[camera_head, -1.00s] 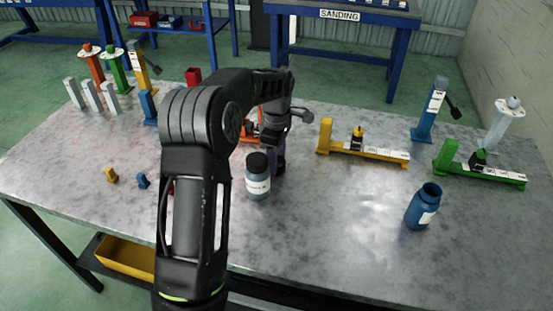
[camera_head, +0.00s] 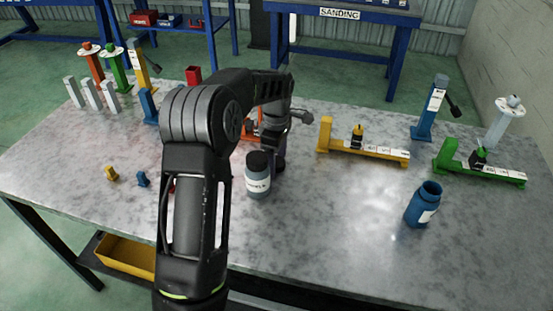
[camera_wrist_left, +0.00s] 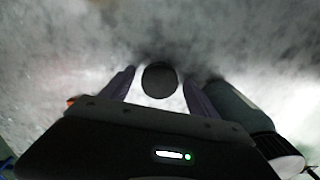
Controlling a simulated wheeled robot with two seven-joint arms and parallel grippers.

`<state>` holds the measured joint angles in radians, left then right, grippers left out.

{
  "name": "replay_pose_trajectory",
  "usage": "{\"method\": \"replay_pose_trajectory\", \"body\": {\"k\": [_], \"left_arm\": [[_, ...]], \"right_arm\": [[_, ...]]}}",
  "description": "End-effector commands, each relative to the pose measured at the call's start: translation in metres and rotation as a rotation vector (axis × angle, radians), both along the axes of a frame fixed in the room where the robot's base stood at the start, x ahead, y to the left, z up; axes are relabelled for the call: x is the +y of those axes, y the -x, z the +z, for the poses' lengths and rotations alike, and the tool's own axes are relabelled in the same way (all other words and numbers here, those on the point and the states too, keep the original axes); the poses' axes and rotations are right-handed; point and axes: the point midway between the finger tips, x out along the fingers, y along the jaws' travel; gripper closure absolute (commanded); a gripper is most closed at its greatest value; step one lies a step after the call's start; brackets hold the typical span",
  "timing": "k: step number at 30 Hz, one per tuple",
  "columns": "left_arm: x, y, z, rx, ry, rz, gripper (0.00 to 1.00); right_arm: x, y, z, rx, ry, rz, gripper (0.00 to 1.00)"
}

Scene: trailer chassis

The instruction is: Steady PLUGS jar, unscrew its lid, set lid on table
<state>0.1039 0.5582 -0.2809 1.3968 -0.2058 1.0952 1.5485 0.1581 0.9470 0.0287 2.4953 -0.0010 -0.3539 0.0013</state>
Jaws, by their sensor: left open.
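A grey-blue jar (camera_head: 258,182) with a black lid (camera_head: 257,161) stands upright near the table's middle; its label is too small to read surely. In the left wrist view the jar (camera_wrist_left: 240,108) lies just right of my fingers, lid (camera_wrist_left: 275,150) on. My left gripper (camera_head: 279,166) points down behind the jar, partly hidden by it. The left wrist view shows the gripper (camera_wrist_left: 160,84) open, its fingers either side of a round black disc (camera_wrist_left: 160,79), like a lid, apparently on the table. A blue jar (camera_head: 420,208) at the right stands open, without a lid.
The table (camera_head: 330,220) is clear in front. A yellow stand (camera_head: 365,150) and a green stand (camera_head: 485,174) lie at the right. Small yellow (camera_head: 112,173) and blue (camera_head: 142,179) pieces lie at the left. Several coloured posts stand at the back left.

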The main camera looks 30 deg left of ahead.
Motion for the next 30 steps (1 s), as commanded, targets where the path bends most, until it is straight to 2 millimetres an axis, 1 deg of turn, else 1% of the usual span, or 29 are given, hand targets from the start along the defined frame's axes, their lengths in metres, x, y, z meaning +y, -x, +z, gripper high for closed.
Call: {"method": "replay_pose_trajectory", "body": {"k": [2,5,8,11,15,21,25,30], "left_arm": [[0.000,0.000,0.004,-0.001,0.000,0.000,0.31],[0.000,-0.001,0.011,-0.002,0.000,0.000,0.31],[0.000,-0.001,0.025,-0.003,-0.001,-0.001,0.31],[0.000,-0.001,0.044,-0.005,-0.001,0.000,0.31],[0.000,-0.001,0.075,-0.005,-0.001,0.000,0.31],[0.000,-0.001,0.111,-0.002,-0.001,-0.001,0.31],[0.000,0.000,0.121,0.000,-0.001,-0.001,0.31],[0.000,0.000,0.123,0.000,-0.001,0.000,0.31]], "right_arm": [[0.000,0.000,0.003,0.000,0.000,0.000,0.23],[0.000,0.000,0.000,0.000,0.000,0.000,0.23],[0.000,0.000,-0.001,0.000,0.000,0.000,0.23],[0.000,0.000,-0.002,-0.001,-0.001,0.001,0.23],[0.000,0.000,-0.004,-0.001,-0.001,0.001,0.23],[0.000,0.000,-0.001,-0.001,-0.001,0.000,0.23],[0.000,0.000,-0.001,-0.001,-0.001,0.000,0.23],[0.000,0.000,-0.001,-0.001,-0.001,0.000,0.23]]}}
